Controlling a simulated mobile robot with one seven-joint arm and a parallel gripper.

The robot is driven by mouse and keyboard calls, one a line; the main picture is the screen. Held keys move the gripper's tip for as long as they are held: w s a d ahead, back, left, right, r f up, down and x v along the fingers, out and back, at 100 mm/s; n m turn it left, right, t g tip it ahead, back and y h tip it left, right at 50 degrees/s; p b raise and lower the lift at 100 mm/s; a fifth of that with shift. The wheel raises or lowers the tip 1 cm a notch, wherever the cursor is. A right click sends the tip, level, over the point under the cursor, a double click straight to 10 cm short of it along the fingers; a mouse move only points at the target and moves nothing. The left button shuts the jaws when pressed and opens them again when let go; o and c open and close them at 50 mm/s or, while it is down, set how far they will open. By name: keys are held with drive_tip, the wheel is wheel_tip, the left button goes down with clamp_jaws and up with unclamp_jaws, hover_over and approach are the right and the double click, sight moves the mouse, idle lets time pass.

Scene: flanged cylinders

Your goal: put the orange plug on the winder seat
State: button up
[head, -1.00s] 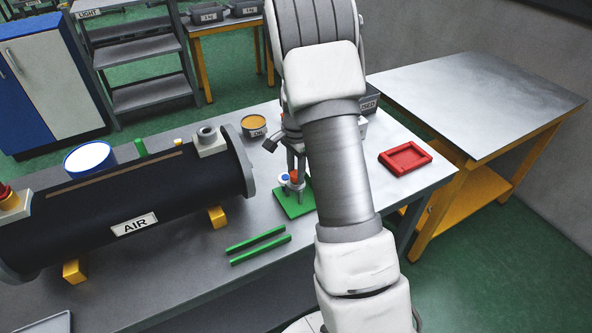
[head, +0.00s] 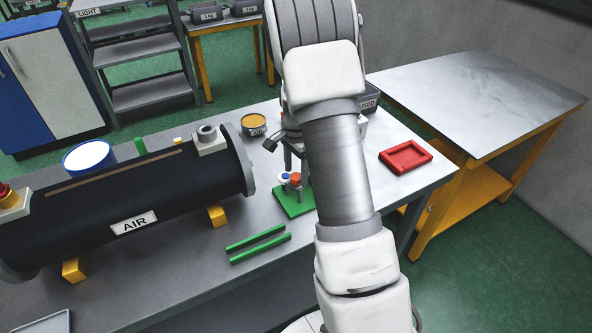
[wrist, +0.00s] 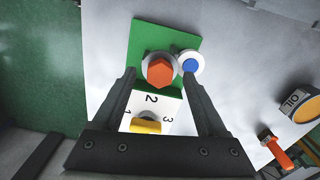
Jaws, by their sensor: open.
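The orange plug (wrist: 160,72) has a hexagonal head and sits upright on a round grey flanged piece (wrist: 147,61) on the green plate (wrist: 150,35). In the head view the plug (head: 296,178) stands clear on the green plate (head: 292,206). I cannot tell by a label whether the grey piece is the winder seat. My gripper (wrist: 159,75) is open, with one finger on each side of the plug in the wrist view. In the head view the fingers, partly hidden by my arm, are above the plug and apart from it.
A white knob with a blue centre (wrist: 190,64) stands close right of the plug. A white panel with numbers (wrist: 152,110) and a yellow knob (wrist: 146,127) lies nearby. On the bench are green bars (head: 258,246), a red tray (head: 405,157) and the black AIR tank (head: 110,205).

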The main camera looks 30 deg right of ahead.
wheel_tip(320, 180, up, 17)
drive_tip(key=shift+r, duration=0.2)
idle(0.3)
idle(0.4)
